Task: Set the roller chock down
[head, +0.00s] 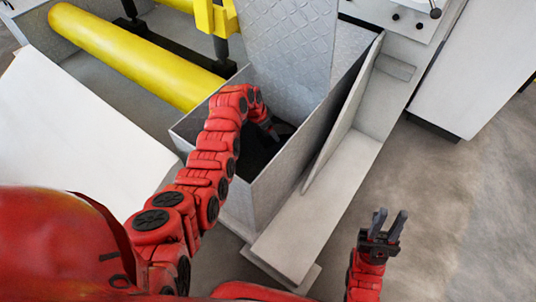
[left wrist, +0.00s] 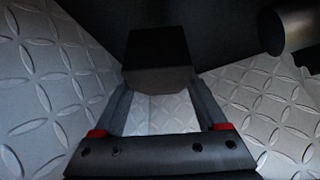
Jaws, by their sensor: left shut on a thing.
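The roller chock (left wrist: 157,62) is a dark block between the fingertips of my left gripper (left wrist: 158,88) in the left wrist view. The gripper is shut on it, above a diamond-plate metal surface. In the head view, my left arm reaches down into an open grey metal box (head: 283,172), and the left gripper (head: 272,133) is partly hidden there. I cannot make out the chock against the dark inside of the box in that view. I cannot tell whether it touches the floor. My right gripper (head: 390,222) is open and empty, right of the box.
A dark cylinder end (left wrist: 284,30) shows close by at the upper right of the left wrist view. A tall diamond-plate panel (head: 292,50) stands behind the box. A yellow roller (head: 140,60) lies at the upper left. Bare concrete floor (head: 440,200) is free on the right.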

